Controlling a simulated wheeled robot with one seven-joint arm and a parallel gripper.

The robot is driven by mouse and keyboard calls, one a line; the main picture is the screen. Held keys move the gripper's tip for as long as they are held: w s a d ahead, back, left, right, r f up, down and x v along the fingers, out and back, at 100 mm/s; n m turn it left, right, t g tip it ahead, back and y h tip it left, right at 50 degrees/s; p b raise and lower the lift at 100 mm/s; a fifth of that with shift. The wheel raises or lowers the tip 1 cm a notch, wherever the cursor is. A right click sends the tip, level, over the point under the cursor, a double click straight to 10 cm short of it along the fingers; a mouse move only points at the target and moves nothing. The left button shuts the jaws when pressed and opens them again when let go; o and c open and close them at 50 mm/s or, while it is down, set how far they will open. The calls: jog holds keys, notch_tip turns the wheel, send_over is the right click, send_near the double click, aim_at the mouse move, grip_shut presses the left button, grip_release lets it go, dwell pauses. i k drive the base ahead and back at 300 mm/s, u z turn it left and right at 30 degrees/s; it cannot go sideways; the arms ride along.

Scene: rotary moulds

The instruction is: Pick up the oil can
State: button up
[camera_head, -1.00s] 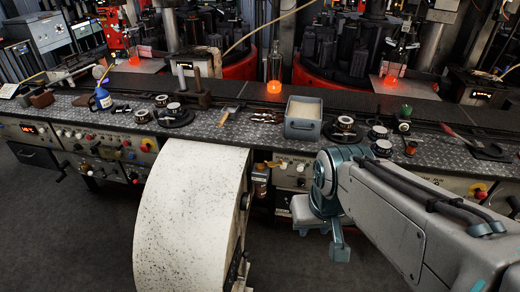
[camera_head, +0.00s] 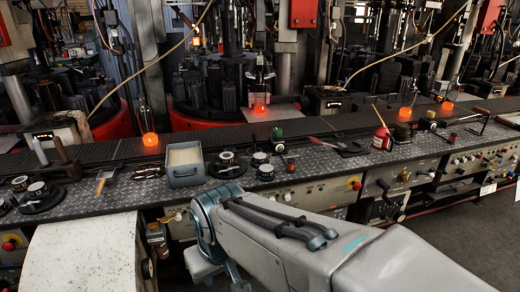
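A small red can (camera_head: 382,139) with a thin yellowish spout leaning up to the left stands on the bench, right of centre. It looks like the oil can, though it is small in the view. My gripper (camera_head: 222,276) hangs low at the bottom edge, in front of the bench and well to the left of the red can. It does not touch the can. Its fingers are partly cut off by the frame, so their opening does not show clearly.
A pale drum (camera_head: 85,255) stands at the lower left. Glowing bottles stand behind. Floor is free at the right.

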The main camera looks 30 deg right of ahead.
aim_at(382, 136)
jog(key=z, duration=2)
